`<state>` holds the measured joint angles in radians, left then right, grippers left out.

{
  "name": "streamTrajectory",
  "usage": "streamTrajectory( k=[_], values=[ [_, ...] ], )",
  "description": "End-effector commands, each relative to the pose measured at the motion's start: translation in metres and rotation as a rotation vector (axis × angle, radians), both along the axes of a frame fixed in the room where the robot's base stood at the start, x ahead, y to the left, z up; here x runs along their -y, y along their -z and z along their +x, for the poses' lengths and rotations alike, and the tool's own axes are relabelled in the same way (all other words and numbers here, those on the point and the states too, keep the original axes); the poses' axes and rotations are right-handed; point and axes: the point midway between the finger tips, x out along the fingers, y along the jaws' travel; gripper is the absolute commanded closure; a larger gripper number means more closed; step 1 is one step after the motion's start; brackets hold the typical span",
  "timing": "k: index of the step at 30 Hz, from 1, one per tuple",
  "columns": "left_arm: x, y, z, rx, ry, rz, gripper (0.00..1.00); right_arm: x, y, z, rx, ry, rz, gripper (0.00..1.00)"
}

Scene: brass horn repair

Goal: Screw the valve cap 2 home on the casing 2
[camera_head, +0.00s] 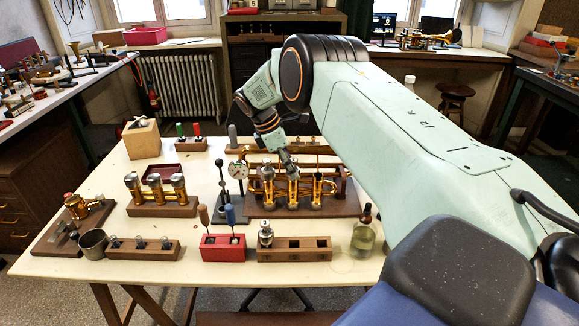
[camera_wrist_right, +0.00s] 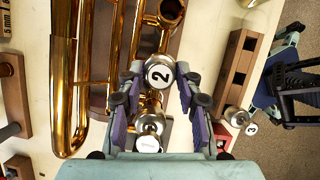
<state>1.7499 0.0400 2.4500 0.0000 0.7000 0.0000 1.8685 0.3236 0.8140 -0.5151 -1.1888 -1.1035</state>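My right gripper (camera_head: 289,170) reaches down over the middle of the row of brass casings on the horn. In the right wrist view its fingers (camera_wrist_right: 160,72) stand on both sides of valve cap 2 (camera_wrist_right: 160,75), a round cap with a white top marked 2. The fingertips appear closed on its sides. The cap sits over the middle casing, casing 2; its seam with the casing is hidden, so I cannot tell how far it is seated. The brass horn (camera_head: 328,189) lies in its wooden holder. My left gripper is not in view.
A wooden block (camera_head: 294,244) holds a silver part, marked 3 in the right wrist view (camera_wrist_right: 251,128). A round dial gauge (camera_head: 238,169) stands close left of the horn. A red tool block (camera_head: 222,254) and a glass bottle (camera_head: 363,240) stand in front.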

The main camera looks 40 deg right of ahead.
Motion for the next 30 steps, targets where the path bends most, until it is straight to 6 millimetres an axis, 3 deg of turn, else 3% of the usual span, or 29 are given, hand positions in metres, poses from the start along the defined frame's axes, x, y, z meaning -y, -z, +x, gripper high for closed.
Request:
streamTrajectory(
  k=[9,19,23,30],
  values=[
    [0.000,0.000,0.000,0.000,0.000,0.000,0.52,0.000,0.000,0.000,0.000,-0.001,0.000,0.39],
    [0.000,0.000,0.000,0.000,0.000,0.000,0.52,-0.001,-0.003,0.001,0.000,-0.001,0.000,0.39],
    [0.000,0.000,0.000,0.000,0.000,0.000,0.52,-0.006,-0.018,0.005,0.004,-0.002,0.000,0.39],
    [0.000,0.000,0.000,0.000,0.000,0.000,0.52,-0.022,-0.063,0.014,0.004,-0.003,-0.001,0.39]
  ],
)
